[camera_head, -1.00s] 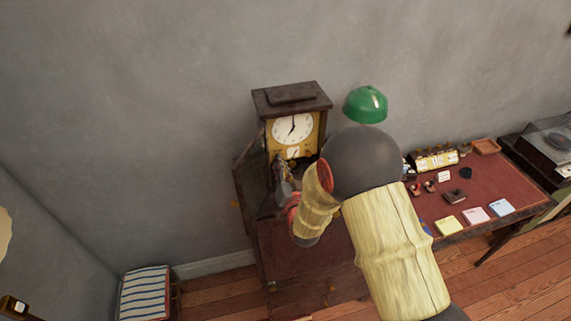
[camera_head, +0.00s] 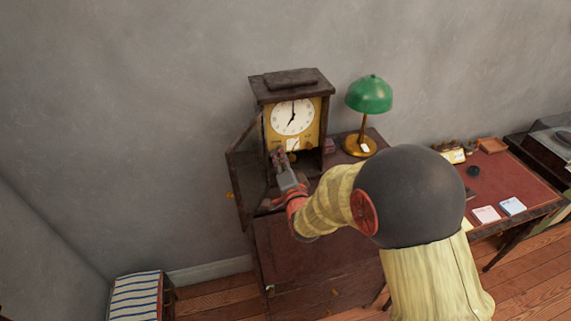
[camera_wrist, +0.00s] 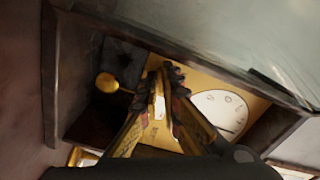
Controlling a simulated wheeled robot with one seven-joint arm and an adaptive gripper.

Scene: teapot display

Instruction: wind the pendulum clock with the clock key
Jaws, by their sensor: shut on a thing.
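The pendulum clock (camera_head: 293,118) stands upright on a dark cabinet against the wall, its door (camera_head: 246,165) swung open to the left. Its white dial also shows in the wrist view (camera_wrist: 220,108), with a round yellow pendulum bob (camera_wrist: 107,82). My gripper (camera_head: 277,155) is at the lower left of the yellow dial plate, inside the door opening. In the wrist view its fingertips (camera_wrist: 166,74) come together at the plate. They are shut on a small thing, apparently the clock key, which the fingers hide. I cannot tell whether it sits in the clock.
A green lamp (camera_head: 369,95) stands right of the clock. The cabinet top (camera_head: 300,243) is bare in front. A red-topped desk (camera_head: 484,187) with notes and small items is to the right. A striped cushion (camera_head: 136,298) is at lower left. The open door borders my gripper's left side.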

